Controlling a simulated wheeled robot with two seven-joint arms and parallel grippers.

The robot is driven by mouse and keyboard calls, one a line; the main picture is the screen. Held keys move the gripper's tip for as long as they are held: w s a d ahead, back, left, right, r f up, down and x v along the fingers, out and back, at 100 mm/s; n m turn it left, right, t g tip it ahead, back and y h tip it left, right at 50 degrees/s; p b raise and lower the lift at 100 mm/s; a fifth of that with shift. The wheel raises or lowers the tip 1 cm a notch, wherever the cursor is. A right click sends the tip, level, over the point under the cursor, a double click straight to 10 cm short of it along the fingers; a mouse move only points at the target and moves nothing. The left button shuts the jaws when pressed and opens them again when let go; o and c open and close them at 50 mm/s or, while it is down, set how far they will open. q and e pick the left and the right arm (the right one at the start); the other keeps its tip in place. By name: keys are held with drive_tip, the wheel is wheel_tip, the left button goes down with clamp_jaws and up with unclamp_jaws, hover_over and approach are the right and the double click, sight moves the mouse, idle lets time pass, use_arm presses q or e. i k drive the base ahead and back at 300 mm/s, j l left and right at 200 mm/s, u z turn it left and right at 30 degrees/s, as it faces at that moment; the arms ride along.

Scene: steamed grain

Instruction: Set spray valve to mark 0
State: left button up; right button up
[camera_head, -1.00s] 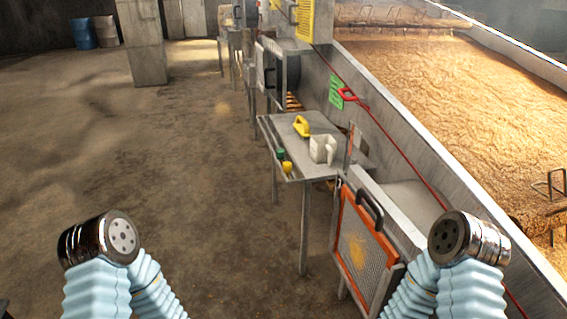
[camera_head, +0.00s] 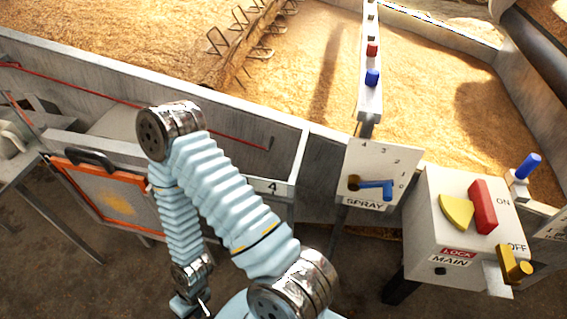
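The spray valve is a white panel (camera_head: 378,158) labelled SPRAY, right of centre, with numbered marks in an arc. Its blue lever (camera_head: 376,191) extends right from a brown pivot, towards the lower right marks. Whether it points exactly at 0 is too small to tell. My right arm is bent, with its elbow raised left of the panel. My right gripper (camera_head: 197,306) hangs low near the bottom edge, well left of and below the valve, apart from it. Its finger opening is unclear. My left gripper is out of view.
A MAIN box (camera_head: 450,220) with yellow and red handles stands right of the valve. A brass-coloured fitting (camera_head: 515,265) juts from it. An orange-framed screen (camera_head: 75,199) is at left. The trough wall (camera_head: 235,125) with a red cord runs behind. Blue and red knobs line a rail.

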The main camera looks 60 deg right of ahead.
sight(353, 183)
drive_tip(key=k+j+z, duration=0.2)
drive_tip(key=z, duration=0.15)
drive_tip(key=k+j+z, duration=0.1)
drive_tip(key=k+z, duration=0.2)
drive_tip(key=z, duration=1.85)
